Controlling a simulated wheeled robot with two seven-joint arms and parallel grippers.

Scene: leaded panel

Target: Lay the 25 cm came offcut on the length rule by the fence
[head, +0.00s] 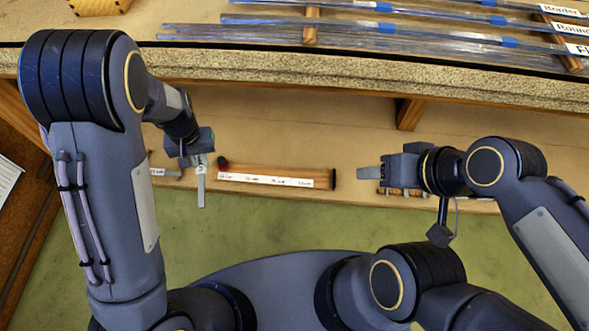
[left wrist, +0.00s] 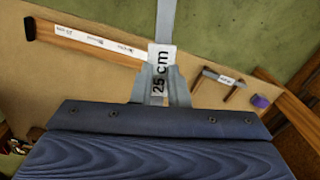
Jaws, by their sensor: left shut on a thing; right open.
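The came offcut (head: 201,190) is a narrow grey strip, and in the left wrist view the strip (left wrist: 166,18) carries a white "25 cm" label. My left gripper (head: 199,162) is shut on it; the fingers (left wrist: 160,85) close around the labelled part. In the head view the strip points toward the bench's front edge, just left of the length rule. The length rule (head: 270,180) is a wooden bar with a white marked strip and a dark right end; it also shows in the left wrist view (left wrist: 95,42). I cannot clearly make out the fence. My right gripper (head: 366,173) is open and empty, right of the rule.
A labelled grey piece (head: 163,172) lies left of my left gripper. A shelf edge (head: 300,68) crosses above the bench, with bundles of long strips (head: 350,38) on top. A purple thing (left wrist: 260,101) sits on the bench. The bench (head: 300,125) behind the rule is bare.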

